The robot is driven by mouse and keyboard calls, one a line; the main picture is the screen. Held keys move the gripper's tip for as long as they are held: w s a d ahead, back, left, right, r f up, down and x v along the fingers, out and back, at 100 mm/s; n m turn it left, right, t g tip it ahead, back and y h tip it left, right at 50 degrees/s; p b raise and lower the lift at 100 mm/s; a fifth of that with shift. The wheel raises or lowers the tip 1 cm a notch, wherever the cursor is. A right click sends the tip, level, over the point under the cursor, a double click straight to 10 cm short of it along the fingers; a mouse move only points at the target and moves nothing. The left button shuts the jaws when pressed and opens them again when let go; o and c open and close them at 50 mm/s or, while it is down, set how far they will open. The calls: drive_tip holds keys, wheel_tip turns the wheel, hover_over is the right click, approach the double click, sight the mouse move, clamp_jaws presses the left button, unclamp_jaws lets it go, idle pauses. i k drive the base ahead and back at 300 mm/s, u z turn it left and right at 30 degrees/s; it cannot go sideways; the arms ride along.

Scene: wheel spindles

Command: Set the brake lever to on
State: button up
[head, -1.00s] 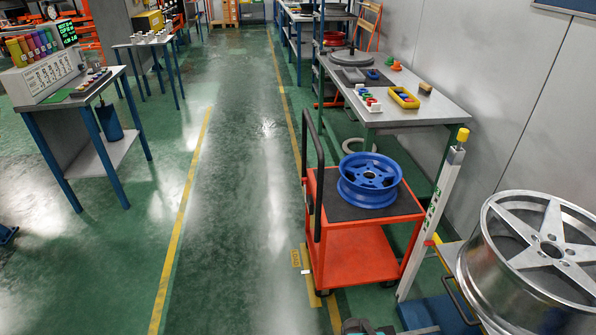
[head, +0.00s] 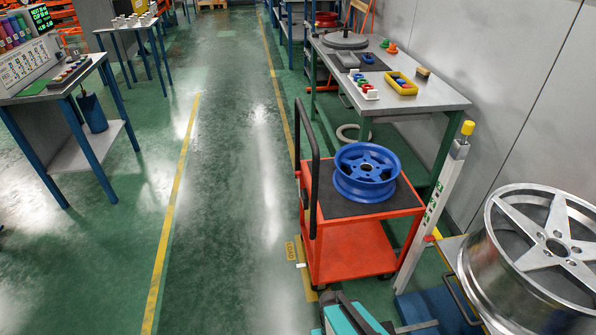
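A pale post (head: 433,205) with a yellow knob (head: 467,128) on top and green lettering leans to the right, beside the cart's right side. Its foot is near a blue base (head: 425,308). I cannot tell for sure whether this post is the brake lever. A red cart (head: 362,253) stands left of the post and carries a blue wheel (head: 365,172) on its dark top. A teal and black part, probably of my own arm, shows at the bottom edge below the cart. My gripper's fingers are not visible.
A large silver wheel (head: 548,250) stands at the right, close to the post. The cart has a tall dark handle (head: 314,170). A workbench (head: 440,100) with small parts is behind it. The green floor aisle (head: 225,200) at left is clear.

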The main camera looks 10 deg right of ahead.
sight(299, 173)
drive_tip(key=u, duration=1.3)
drive_tip(key=i, duration=1.25)
drive_tip(key=u, duration=0.7)
